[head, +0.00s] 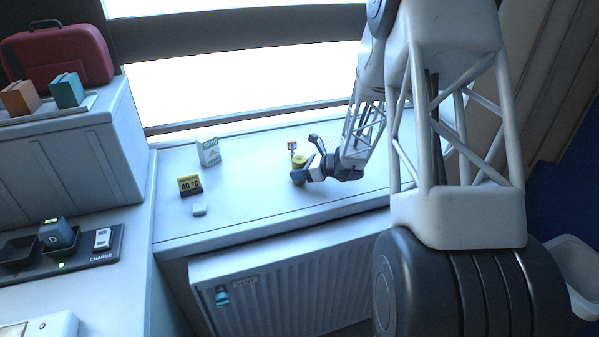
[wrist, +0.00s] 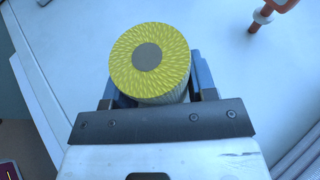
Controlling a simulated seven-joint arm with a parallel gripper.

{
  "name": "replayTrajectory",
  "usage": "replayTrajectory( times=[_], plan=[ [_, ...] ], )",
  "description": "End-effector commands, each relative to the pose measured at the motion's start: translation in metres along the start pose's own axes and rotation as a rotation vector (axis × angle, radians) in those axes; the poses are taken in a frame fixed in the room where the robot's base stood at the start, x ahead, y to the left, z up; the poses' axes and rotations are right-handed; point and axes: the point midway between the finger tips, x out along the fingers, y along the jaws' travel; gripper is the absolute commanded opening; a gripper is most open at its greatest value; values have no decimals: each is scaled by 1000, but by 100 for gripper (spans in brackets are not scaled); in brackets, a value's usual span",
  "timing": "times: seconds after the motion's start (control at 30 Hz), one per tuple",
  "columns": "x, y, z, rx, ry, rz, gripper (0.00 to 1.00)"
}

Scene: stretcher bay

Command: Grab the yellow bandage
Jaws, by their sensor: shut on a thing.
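The yellow bandage (head: 299,168) is a short roll on the window sill in the head view. In the wrist view its yellow patterned end with a grey centre (wrist: 150,57) faces the camera, and its side is pale. My gripper (head: 308,172) reaches it from the right, low over the sill. In the wrist view my gripper (wrist: 150,88) has its dark fingers on both sides of the roll, shut on it. The fingertips are mostly hidden behind the roll. I cannot tell whether the roll touches the sill.
A small red-topped item (head: 292,146) stands just behind the bandage; its orange-red top (wrist: 283,5) shows in the wrist view. A white box (head: 208,152), a yellow-and-black sign (head: 190,185) and a small white block (head: 200,210) are left on the sill (head: 240,222). A radiator (head: 290,285) is below.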

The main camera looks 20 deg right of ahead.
Motion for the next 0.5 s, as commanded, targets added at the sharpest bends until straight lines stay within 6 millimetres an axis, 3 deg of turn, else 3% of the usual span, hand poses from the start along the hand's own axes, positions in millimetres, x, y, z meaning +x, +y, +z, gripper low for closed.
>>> replayTrajectory(
  times=[0.3, 0.5],
  plan=[
    [-12, 0, 30, -3, -1, -1, 28],
    [-26, 25, 25, 0, 0, 0, 28]
  ],
)
